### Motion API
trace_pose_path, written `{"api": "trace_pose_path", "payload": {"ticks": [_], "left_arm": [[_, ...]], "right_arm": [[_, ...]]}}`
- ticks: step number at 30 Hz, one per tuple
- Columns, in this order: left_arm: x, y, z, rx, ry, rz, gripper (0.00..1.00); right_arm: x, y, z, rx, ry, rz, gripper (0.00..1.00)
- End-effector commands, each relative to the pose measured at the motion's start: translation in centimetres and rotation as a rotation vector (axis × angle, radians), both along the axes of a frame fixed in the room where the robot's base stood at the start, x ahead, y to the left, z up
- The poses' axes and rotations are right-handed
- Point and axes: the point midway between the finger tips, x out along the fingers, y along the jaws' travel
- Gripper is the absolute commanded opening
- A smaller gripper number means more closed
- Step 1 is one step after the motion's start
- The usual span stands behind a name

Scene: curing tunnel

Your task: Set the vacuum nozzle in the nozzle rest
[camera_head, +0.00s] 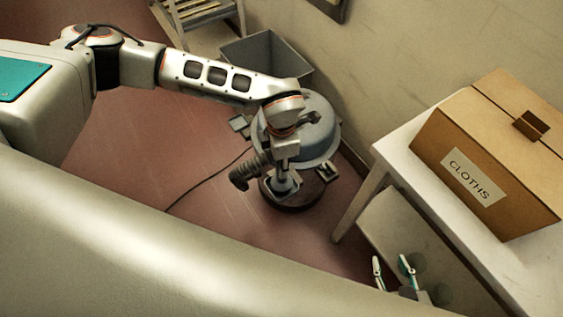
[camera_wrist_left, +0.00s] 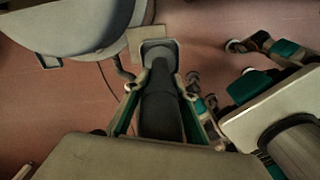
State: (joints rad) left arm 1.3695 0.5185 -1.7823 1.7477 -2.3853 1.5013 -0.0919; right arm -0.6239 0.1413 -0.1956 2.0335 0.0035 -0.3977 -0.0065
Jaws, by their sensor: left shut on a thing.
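The grey vacuum nozzle (camera_wrist_left: 160,105) is dark along its body and has a wider, paler head at its far end. My left gripper (camera_wrist_left: 162,72) is shut on it, with one finger along each side. In the head view the nozzle (camera_head: 284,187) is partly hidden under my left wrist, in front of the domed vacuum (camera_head: 325,130). I cannot tell whether it touches anything there. My right gripper (camera_head: 392,264) is open and empty, at the lower right beside the table. I cannot make out the nozzle rest for certain.
A cardboard box marked CLOTHS (camera_head: 487,150) stands on a white table (camera_head: 408,150) at the right. A grey open bin (camera_head: 265,55) stands behind the vacuum by the wall. A dark cable (camera_head: 205,183) lies on the red floor, which is otherwise clear at the left.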

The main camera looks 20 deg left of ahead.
Motion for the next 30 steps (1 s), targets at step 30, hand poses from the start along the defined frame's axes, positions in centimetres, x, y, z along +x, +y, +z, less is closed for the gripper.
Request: {"api": "trace_pose_path", "payload": {"ticks": [30], "left_arm": [[0.02,-0.02,-0.81,-0.001,-0.001,0.000,0.00]], "right_arm": [[-0.15,0.02,-0.28,0.000,0.004,0.000,0.40]]}}
